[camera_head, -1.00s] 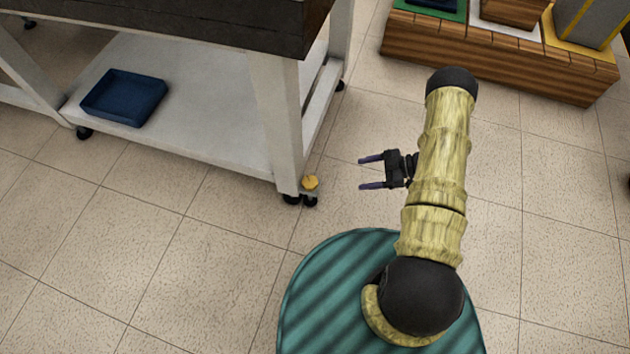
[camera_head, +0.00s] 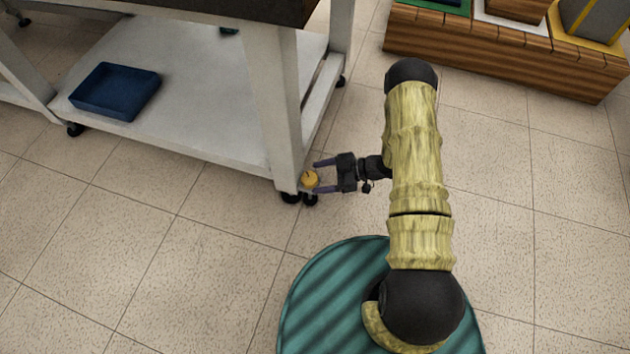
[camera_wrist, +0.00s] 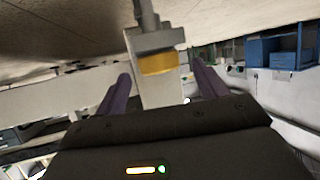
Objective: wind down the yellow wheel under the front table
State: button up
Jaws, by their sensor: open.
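The yellow wheel (camera_head: 310,179) sits low at the foot of the white table's (camera_head: 200,150) near corner leg, just above the black casters. In the wrist view the yellow wheel (camera_wrist: 158,62) shows ahead, between the lines of the two fingers and a little beyond their tips. My gripper (camera_head: 318,175) is open and empty, with its purple fingers pointing left at the wheel. In the head view the fingertips are at the wheel's right edge; I cannot tell whether they touch it. In the wrist view my gripper (camera_wrist: 162,80) has its fingers spread apart.
A blue tray (camera_head: 115,91) lies on the table's lower shelf. The table leg (camera_head: 278,110) rises beside the wheel. A wooden platform (camera_head: 500,55) with coloured panels stands at the back right. The tiled floor in front of the table is clear.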

aim_at(310, 180)
jog(key=shift+b+x, duration=0.35)
jog(key=shift+x, duration=0.85)
jog(key=shift+c, duration=0.2)
jog(key=c, duration=0.9)
jog(key=shift+r+m+t+p, duration=0.1)
jog(key=shift+m+t+p, duration=0.2)
jog(key=shift+p, duration=0.2)
